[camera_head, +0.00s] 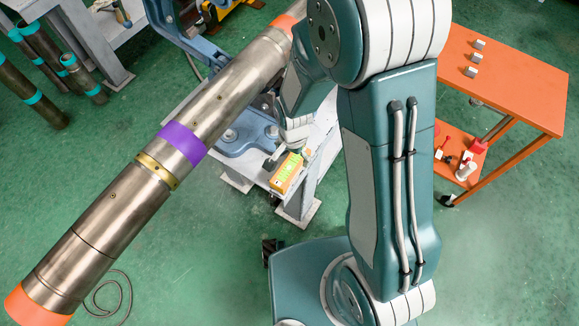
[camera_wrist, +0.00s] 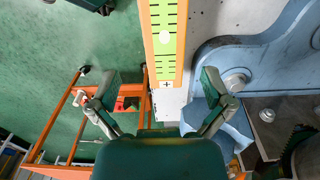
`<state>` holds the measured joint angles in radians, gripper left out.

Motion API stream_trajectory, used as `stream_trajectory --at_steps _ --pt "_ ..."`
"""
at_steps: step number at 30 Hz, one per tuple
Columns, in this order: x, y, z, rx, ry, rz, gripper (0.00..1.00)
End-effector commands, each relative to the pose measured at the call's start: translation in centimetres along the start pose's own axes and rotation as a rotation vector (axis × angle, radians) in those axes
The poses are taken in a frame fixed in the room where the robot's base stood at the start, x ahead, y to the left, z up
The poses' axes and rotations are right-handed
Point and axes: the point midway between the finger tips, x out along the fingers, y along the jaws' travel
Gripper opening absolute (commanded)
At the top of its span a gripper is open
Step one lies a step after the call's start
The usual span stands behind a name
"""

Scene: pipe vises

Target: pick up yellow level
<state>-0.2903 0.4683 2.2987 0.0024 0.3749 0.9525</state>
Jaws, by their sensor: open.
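The yellow level (camera_head: 287,173) is an orange-yellow bar with a bright yellow-green face. It lies on the corner of the grey vise bench (camera_head: 250,172) in the head view. In the wrist view the level (camera_wrist: 166,42) runs from the top edge down to the middle, its near end marked with a plus. My gripper (camera_wrist: 160,84) is open and empty. Its two green fingers appear on either side of the level's near end in the wrist view, with no visible contact. In the head view my gripper (camera_head: 282,153) is just above and beside the level, partly hidden by my arm.
A large steel pipe (camera_head: 112,218) with purple and orange bands slants across the left. Beneath it is the blue vise (camera_head: 245,135), also close on the right in the wrist view (camera_wrist: 225,62). An orange cart (camera_head: 515,75) stands right.

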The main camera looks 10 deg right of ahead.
Motion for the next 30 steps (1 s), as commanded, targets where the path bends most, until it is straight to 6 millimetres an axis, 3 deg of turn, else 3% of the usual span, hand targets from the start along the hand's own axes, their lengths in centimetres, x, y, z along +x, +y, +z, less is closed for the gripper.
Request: stream_trajectory --at_steps 3,11,21,30 --pt "1.8 0.0 0.0 -0.001 -0.001 0.003 1.00" --pt "3.6 -0.1 0.1 -0.002 -0.001 0.003 1.00" --pt "7.8 -0.6 -0.1 -0.002 0.000 0.002 1.00" --pt "8.1 -0.7 -0.1 -0.002 0.002 -0.001 1.00"
